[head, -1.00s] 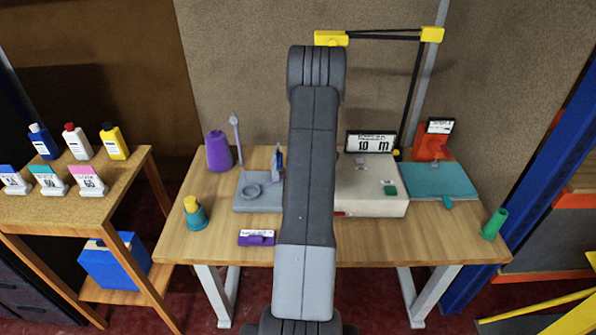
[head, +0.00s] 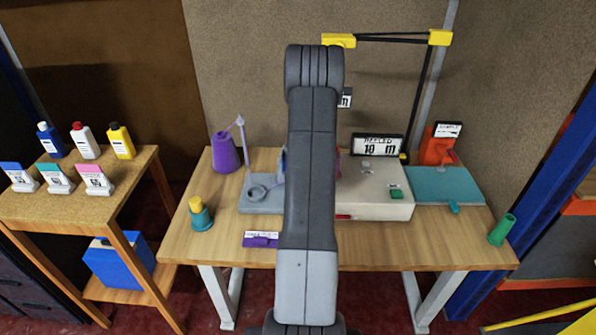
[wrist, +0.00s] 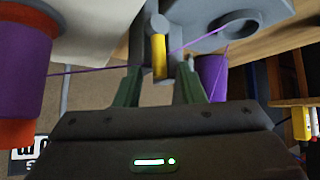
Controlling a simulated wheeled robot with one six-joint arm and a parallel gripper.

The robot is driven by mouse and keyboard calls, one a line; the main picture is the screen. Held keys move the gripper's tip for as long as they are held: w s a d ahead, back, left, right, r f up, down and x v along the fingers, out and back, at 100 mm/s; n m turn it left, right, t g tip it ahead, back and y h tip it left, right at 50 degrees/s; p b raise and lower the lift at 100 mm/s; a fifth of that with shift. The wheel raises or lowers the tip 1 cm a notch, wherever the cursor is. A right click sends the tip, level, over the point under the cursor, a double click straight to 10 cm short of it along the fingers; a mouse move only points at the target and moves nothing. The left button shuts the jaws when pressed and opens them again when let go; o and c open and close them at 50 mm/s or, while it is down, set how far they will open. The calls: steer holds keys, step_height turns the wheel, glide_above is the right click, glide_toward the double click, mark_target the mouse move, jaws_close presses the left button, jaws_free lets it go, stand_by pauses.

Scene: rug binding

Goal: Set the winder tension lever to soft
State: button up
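In the head view, the grey winder base (head: 262,207) with its ring-shaped part sits left of centre on the table, and my arm covers its right side. In the wrist view, a grey post carries a yellow-faced lever-like piece (wrist: 159,56), which I take for the tension lever; no setting marks on it are readable. My gripper (wrist: 160,78) has its two green fingers apart, with the yellow piece between or just beyond the tips. I cannot tell whether they touch. In the head view my gripper is hidden behind my arm.
Purple thread crosses close to the fingers. A purple cone (head: 225,152) stands left of the winder; a purple spool (wrist: 22,65) fills the wrist view's left edge. The pale machine box (head: 375,193) is right of my arm. A yellow-topped teal cup (head: 201,215) stands front left.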

steer(key=v, duration=1.4)
steer(key=shift+p, duration=0.45)
steer(key=shift+w+f, duration=0.1)
steer(key=shift+f, duration=0.05)
